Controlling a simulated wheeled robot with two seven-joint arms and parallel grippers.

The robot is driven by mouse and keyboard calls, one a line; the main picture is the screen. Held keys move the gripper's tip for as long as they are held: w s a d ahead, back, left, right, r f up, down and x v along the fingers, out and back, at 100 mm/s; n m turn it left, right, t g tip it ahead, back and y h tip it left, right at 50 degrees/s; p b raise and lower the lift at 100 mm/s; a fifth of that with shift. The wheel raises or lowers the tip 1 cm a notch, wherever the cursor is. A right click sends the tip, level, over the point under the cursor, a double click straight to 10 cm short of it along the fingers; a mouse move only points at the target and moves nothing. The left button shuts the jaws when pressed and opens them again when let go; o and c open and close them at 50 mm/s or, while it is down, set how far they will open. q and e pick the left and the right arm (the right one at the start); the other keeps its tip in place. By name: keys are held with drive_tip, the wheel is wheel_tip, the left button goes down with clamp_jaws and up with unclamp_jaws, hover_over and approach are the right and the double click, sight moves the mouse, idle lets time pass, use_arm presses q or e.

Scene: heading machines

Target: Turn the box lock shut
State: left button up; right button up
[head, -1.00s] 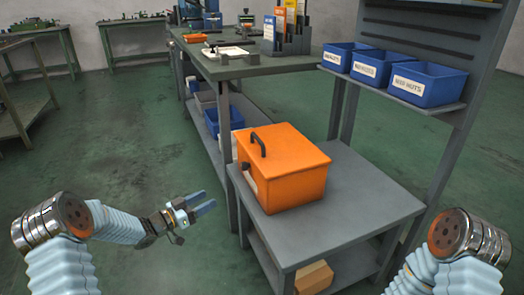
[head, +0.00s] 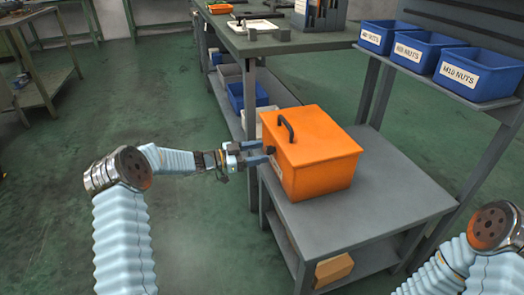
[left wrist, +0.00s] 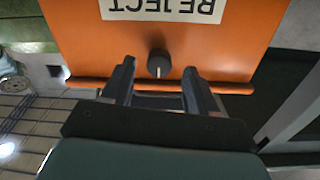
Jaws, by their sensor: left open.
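An orange box (head: 322,162) with a black handle (head: 286,130) on its lid sits on a low grey table. In the left wrist view its orange face (left wrist: 205,40) bears an upside-down REJECT label (left wrist: 160,8). Below the label is a round black lock knob (left wrist: 159,64) with a pale mark line pointing down in that view. My left gripper (head: 264,154) is open at the box's left face. Its fingers (left wrist: 160,85) stand on either side of the knob, which shows free between them. The right gripper is out of view; only part of my right arm shows.
The grey table (head: 395,205) is bare to the right of the box. A cardboard box (head: 334,268) lies on its lower shelf. Blue bins labelled for nuts (head: 424,48) stand on a rack at right. A workbench (head: 300,42) is behind. Open floor lies left.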

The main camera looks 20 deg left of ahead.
use_arm(q)
drive_tip(key=shift+x, duration=0.8)
drive_tip(key=c, duration=1)
drive_tip(key=shift+f+m+b, duration=0.15)
drive_tip(key=shift+m+b, duration=0.15)
drive_tip(key=shift+b, duration=0.2)
drive_tip(key=shift+c, duration=0.2)
drive_tip(key=shift+s+m+y+b, duration=0.1)
drive_tip(key=shift+m+y+b, duration=0.2)
drive_tip(key=shift+m+b, duration=8.45)
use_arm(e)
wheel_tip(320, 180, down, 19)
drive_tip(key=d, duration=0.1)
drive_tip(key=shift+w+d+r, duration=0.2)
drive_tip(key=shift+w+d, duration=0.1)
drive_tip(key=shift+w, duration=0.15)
